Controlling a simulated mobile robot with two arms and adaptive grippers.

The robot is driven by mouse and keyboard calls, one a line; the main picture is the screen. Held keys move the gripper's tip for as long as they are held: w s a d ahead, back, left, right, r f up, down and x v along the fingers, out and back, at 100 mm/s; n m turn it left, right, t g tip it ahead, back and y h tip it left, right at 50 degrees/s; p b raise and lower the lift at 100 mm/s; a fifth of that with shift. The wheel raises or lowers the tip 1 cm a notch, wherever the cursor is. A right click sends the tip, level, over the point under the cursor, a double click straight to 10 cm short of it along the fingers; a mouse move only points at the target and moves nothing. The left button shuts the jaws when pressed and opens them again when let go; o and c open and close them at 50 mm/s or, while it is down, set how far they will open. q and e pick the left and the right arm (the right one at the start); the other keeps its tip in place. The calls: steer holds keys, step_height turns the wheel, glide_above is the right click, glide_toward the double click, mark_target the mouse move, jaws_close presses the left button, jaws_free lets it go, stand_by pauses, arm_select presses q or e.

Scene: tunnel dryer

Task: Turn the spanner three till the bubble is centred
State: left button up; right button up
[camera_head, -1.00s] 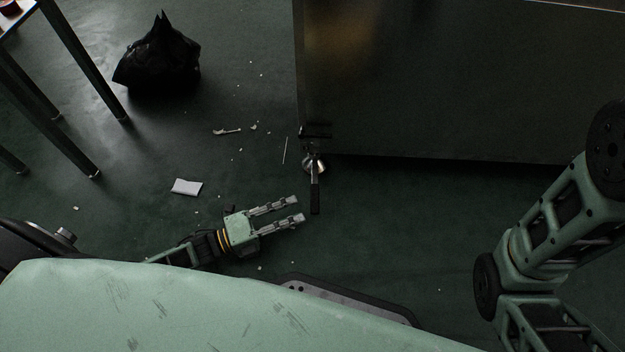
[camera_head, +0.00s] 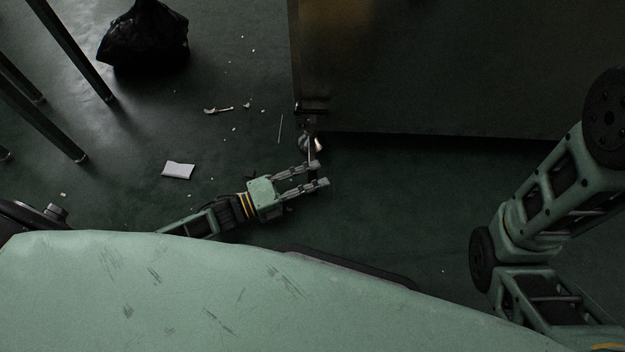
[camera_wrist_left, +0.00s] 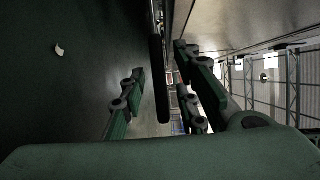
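The spanner (camera_head: 312,155) is at the levelling foot (camera_head: 311,144) under the near left corner of the big dark machine (camera_head: 430,70). Its black handle points toward me, partly hidden by my fingers. My left gripper (camera_head: 322,173) is open, with its two fingers on either side of the handle. In the left wrist view the handle (camera_wrist_left: 159,80) stands between the spread fingers, with a gap visible at least on the left side. No bubble level can be made out. My right arm shows at the right, but its gripper is out of view.
A black bag (camera_head: 143,38) and table legs (camera_head: 68,50) stand at the upper left. A white paper piece (camera_head: 178,171) and small scraps lie on the dark green floor (camera_head: 230,150). The floor left of the spanner is mostly clear.

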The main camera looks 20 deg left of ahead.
arm_select(q)
jaws_close()
steer(key=shift+a, duration=0.15)
stand_by(0.4)
